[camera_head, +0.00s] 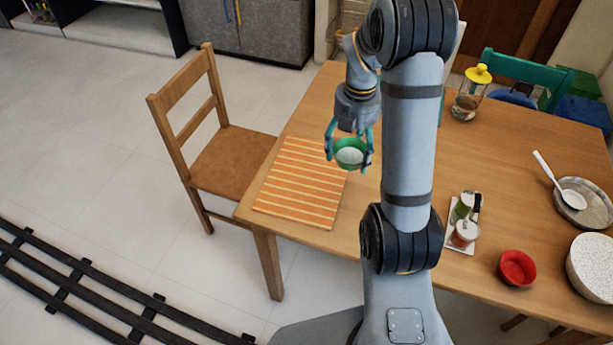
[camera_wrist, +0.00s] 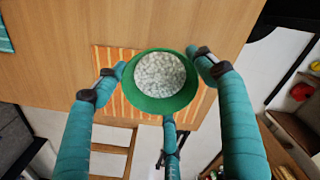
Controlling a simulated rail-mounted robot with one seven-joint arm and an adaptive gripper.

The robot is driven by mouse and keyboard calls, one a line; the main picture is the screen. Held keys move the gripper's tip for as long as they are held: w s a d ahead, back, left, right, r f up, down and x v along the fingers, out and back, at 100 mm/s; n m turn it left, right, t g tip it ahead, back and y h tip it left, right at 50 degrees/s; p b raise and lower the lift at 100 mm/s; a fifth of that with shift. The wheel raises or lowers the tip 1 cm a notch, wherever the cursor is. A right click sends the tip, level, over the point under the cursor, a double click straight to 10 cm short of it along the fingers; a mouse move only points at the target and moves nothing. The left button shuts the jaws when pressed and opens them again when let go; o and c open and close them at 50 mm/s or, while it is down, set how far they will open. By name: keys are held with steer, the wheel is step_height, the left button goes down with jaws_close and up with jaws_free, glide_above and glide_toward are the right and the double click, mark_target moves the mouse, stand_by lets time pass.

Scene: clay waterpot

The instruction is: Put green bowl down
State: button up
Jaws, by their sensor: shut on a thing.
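The green bowl (camera_head: 350,153) holds a white, grainy filling, and it also shows in the wrist view (camera_wrist: 160,104). My gripper (camera_head: 349,146) is shut on the bowl, with its teal fingers around the rim in the wrist view (camera_wrist: 160,70). The bowl looks level. It is over the wooden table (camera_head: 400,172), near the right side of an orange striped placemat (camera_head: 298,190). In the wrist view the bowl covers part of the placemat (camera_wrist: 107,58). I cannot tell its exact height above the table.
A wooden chair (camera_head: 225,155) stands left of the table. A tray with jars (camera_head: 463,233), a red bowl (camera_head: 517,267), a speckled white bowl (camera_head: 592,265), and a plate with a white ladle (camera_head: 585,203) are on the right. A yellow-topped jar (camera_head: 469,100) stands behind.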

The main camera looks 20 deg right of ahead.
mark_target(307, 177)
steer(key=n, duration=0.3)
steer(key=shift+w+d+f, duration=0.15)
steer(key=shift+w+f, duration=0.05)
steer(key=shift+w, duration=0.15)
steer(key=shift+w+a+f, duration=0.15)
steer(key=shift+a+f, duration=0.05)
steer(key=shift+a, duration=0.05)
steer(key=w+a+f, duration=0.2)
steer(key=a, duration=0.1)
steer(key=w+a+f, duration=0.1)
steer(key=a+f, duration=0.1)
steer(key=a, duration=0.1)
steer(key=w+a+f+p, duration=0.1)
steer(key=w+a+f, duration=0.1)
steer(key=a, duration=0.1)
steer(key=shift+w+f, duration=0.15)
steer(key=shift+w, duration=0.15)
steer(key=shift+a+f, duration=0.15)
steer(key=shift+f, duration=1.95)
steer(key=shift+f, duration=0.15)
steer(key=o, duration=1.2)
steer(key=shift+c, duration=0.2)
